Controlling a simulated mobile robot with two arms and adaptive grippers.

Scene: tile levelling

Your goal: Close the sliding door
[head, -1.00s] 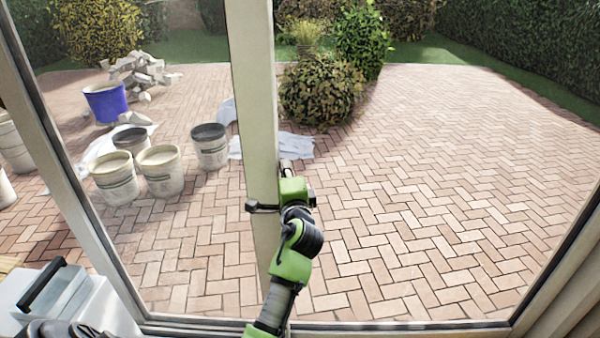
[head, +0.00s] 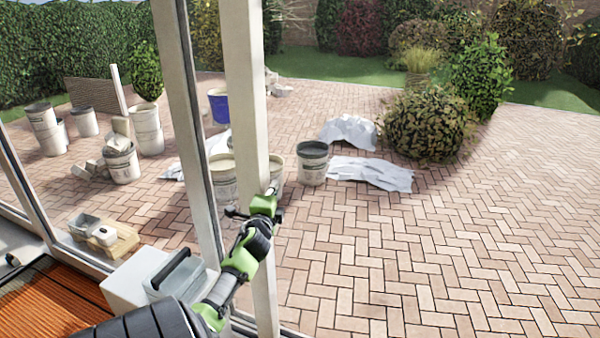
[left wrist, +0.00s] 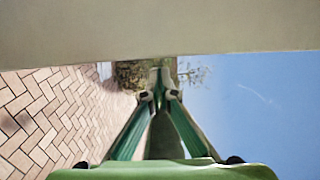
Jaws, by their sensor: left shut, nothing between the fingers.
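The sliding door shows as a pale upright frame post (head: 247,100) left of the middle of the head view. Another pale upright (head: 186,110) stands close to its left. My left gripper (head: 273,192) is at the lower part of the door post, with its fingertips on the post's right side. Its fingers are shut and empty. In the left wrist view, the shut fingers (left wrist: 160,78) point ahead along a broad pale surface (left wrist: 160,30), which looks like the post. I cannot tell whether they touch it. My right gripper is not in view.
A white box (head: 130,280) and a grey tub stand indoors at lower left, close to my left arm. Outside on the brick paving are a grey bucket (head: 312,163), a blue bucket (head: 218,106) and white sheets (head: 370,172). The paving at right is clear.

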